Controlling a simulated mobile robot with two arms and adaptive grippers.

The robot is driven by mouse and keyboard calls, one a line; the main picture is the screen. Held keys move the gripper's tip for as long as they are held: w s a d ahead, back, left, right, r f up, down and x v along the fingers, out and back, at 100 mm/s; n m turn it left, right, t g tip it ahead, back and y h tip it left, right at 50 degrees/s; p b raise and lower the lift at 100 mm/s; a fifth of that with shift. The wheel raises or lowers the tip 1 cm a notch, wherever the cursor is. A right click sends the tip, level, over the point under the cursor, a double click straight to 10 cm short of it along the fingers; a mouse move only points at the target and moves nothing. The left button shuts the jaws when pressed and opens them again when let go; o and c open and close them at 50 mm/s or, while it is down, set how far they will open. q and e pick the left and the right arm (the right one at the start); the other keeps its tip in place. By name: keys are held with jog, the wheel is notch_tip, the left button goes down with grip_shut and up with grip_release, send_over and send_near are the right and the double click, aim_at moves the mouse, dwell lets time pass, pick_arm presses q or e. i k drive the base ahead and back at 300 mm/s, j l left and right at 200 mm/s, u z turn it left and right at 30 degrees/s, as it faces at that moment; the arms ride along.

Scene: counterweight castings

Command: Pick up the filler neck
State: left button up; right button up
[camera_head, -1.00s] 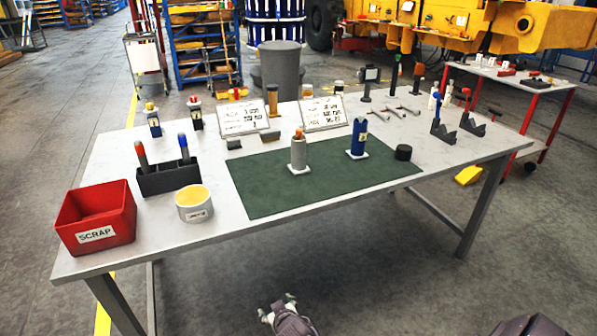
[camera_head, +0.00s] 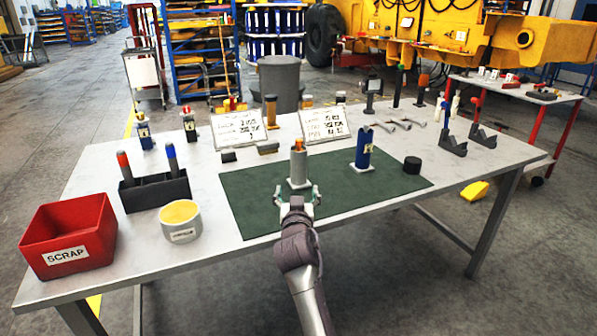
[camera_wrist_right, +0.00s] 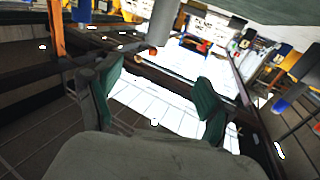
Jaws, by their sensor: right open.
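A grey cylinder with an orange-brown top (camera_head: 298,168), which looks like the filler neck, stands upright on a small white base on the green mat (camera_head: 250,205). In the right wrist view, the grey cylinder (camera_wrist_right: 163,22) hangs in from the top with its orange-brown tip pointing down, beyond the fingers. My right gripper (camera_head: 298,195) is open and empty at the near side of the cylinder; its two green-padded fingers stand apart in the wrist view (camera_wrist_right: 160,88). I cannot tell whether it touches the cylinder. My left gripper is not in view.
A cream tub (camera_head: 181,221), a dark holder (camera_head: 155,192) and a red scrap bin (camera_head: 70,235) are at left. Two sign boards (camera_head: 323,122) stand behind.

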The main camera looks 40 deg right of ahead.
aim_at(297, 180)
jog(key=i+l, duration=0.3)
jog(key=l, duration=0.15)
jog(key=i+l, duration=0.3)
jog(key=l, duration=0.15)
jog(key=u, duration=0.05)
